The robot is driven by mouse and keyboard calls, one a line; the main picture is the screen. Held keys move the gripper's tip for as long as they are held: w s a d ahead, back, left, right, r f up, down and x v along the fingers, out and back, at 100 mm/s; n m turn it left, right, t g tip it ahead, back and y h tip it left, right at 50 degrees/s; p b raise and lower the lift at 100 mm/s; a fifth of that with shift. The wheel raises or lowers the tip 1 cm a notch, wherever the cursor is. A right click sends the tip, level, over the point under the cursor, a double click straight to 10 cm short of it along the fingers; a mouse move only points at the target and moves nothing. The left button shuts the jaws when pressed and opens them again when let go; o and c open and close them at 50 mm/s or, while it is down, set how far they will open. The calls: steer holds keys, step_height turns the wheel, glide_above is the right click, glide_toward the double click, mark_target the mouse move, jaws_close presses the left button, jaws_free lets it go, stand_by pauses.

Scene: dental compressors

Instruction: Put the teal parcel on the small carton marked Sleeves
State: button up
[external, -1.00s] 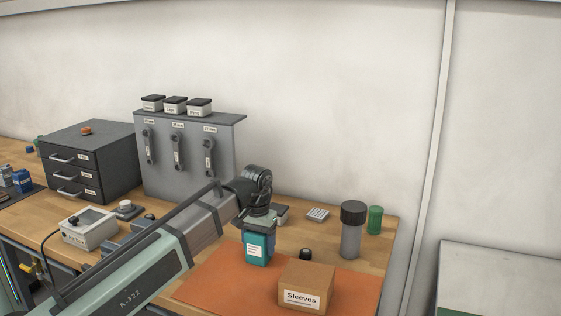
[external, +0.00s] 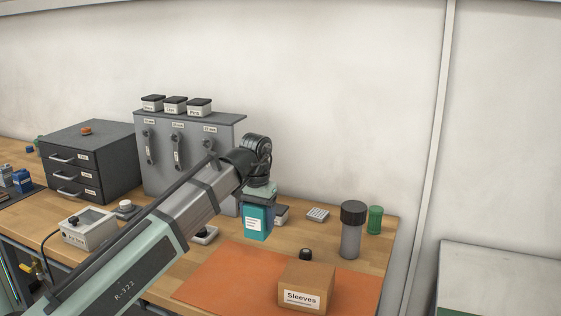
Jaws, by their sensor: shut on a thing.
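The teal parcel (external: 257,222) has a white label on its front and hangs upright, held up at the end of my arm. My gripper (external: 259,200) is shut on its top; the fingertips are mostly hidden. The small carton marked Sleeves (external: 306,284) is a brown box with a white label. It sits on the orange mat (external: 222,281), to the right of and nearer the camera than the parcel. The parcel and the carton are apart, and the carton's top is bare.
A grey jar with a dark lid (external: 351,230) and a green cylinder (external: 375,219) stand to the right. A small black knob-like item (external: 305,254) lies behind the carton. A grey tool panel (external: 185,158) and dark drawers (external: 92,160) stand at the back left.

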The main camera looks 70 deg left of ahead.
steer(key=shift+r, duration=0.4)
steer(key=shift+w+d+r, duration=0.15)
steer(key=shift+d+r, duration=0.05)
steer(key=w+d+r+m, duration=0.15)
steer(key=w+d, duration=0.25)
steer(key=d, duration=0.5)
steer(key=n, duration=0.1)
glide_above(308, 273)
steer(key=shift+f, duration=1.5)
steer(key=shift+s+f, duration=0.1)
steer(key=o, duration=1.1)
steer(key=shift+o, duration=0.2)
